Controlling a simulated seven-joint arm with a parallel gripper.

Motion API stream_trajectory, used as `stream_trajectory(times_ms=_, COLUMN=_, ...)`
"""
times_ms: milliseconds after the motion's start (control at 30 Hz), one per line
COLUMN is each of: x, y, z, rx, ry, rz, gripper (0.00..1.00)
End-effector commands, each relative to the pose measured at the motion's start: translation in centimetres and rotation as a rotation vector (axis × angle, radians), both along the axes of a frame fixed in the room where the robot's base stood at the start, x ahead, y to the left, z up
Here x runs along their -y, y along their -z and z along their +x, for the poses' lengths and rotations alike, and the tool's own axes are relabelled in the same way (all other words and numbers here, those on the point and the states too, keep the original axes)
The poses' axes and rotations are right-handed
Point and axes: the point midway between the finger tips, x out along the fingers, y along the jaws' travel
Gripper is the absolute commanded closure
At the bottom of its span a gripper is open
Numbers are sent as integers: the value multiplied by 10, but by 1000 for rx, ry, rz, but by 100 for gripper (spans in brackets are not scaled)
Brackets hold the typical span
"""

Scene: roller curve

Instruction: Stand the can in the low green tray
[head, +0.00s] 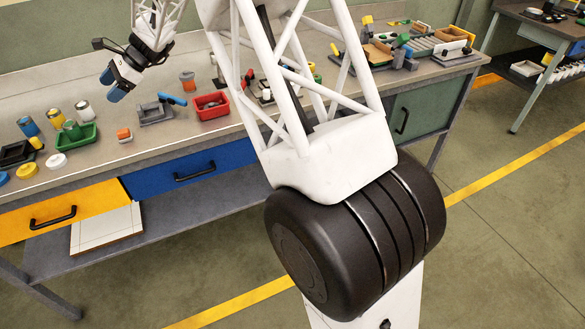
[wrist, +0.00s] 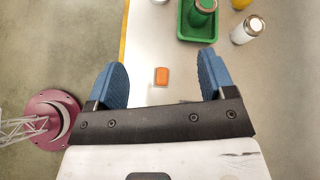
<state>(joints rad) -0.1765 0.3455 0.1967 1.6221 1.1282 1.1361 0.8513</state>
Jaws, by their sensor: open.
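The low green tray (head: 88,138) is on the bench at the left in the head view, and at the top of the wrist view (wrist: 183,32). A green can with a pale top (wrist: 203,8) is inside the tray and looks upright; it also shows in the head view (head: 71,129). A white or silver can (wrist: 247,29) stands on the bench beside the tray, outside it (head: 84,109). My gripper (head: 111,85) is open and empty above the bench; its blue fingers (wrist: 160,80) are spread, apart from the tray and cans.
A small orange block (wrist: 161,76) lies on the bench, seen between my fingers. Blue (head: 28,126) and yellow (head: 56,118) cans stand behind the tray. A white round piece (head: 56,160) lies before it. A red bin (head: 211,106) and a grey vise-like item (head: 154,112) stand to the right.

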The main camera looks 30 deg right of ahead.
Motion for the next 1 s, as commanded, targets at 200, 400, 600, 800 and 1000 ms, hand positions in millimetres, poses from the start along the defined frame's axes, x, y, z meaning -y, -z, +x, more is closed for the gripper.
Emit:
stream_trajectory(times_ms=200, x=35, y=-30, z=-51, rx=109, ry=-74, rz=-92, gripper=24)
stream_trajectory(times_ms=400, x=65, y=-50, z=-99, rx=203, ry=-148, rz=-177, gripper=24)
stream_trajectory(times_ms=600, x=95, y=-67, z=-149, rx=294, ry=-226, rz=-263, gripper=24)
stream_trajectory(times_ms=800, x=124, y=-80, z=-200, rx=382, ry=-310, rz=-350, gripper=24)
stream_trajectory(times_ms=1000, x=153, y=-88, z=-251, rx=463, ry=-397, rz=-437, gripper=24)
